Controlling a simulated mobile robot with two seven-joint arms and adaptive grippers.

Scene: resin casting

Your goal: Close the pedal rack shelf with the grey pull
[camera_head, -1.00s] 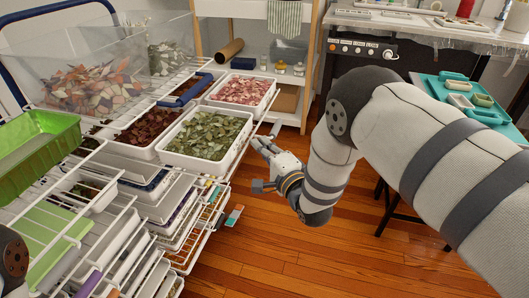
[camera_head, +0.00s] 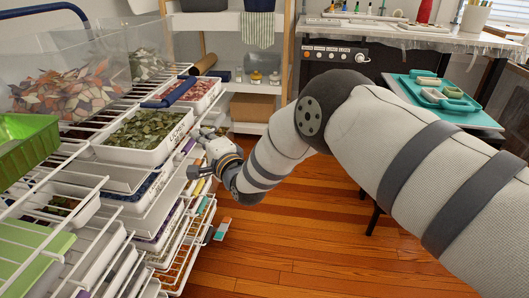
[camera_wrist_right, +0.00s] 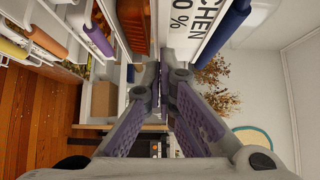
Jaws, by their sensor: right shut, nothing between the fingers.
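The petal rack (camera_head: 105,255) is a white wire rack with several shelves at the left of the head view. Its upper shelf bears a white tray of green leaves labelled LICHEN (camera_head: 178,133) and a tray of pink petals (camera_head: 207,88). My right gripper (camera_head: 203,136) is at the front edge of this shelf, beside the lichen tray. In the right wrist view its fingers (camera_wrist_right: 174,76) are together and empty, with the label close ahead. Whether they touch the shelf I cannot tell. The grey pull is not clearly seen; the fingers may hide it. My left gripper is not in view.
Lower shelves have coloured pulls, such as a purple one (camera_wrist_right: 98,40) and an orange one (camera_wrist_right: 47,42). A dark blue bar (camera_head: 168,92) lies by the trays. A green bin (camera_head: 25,145) stands at the far left.

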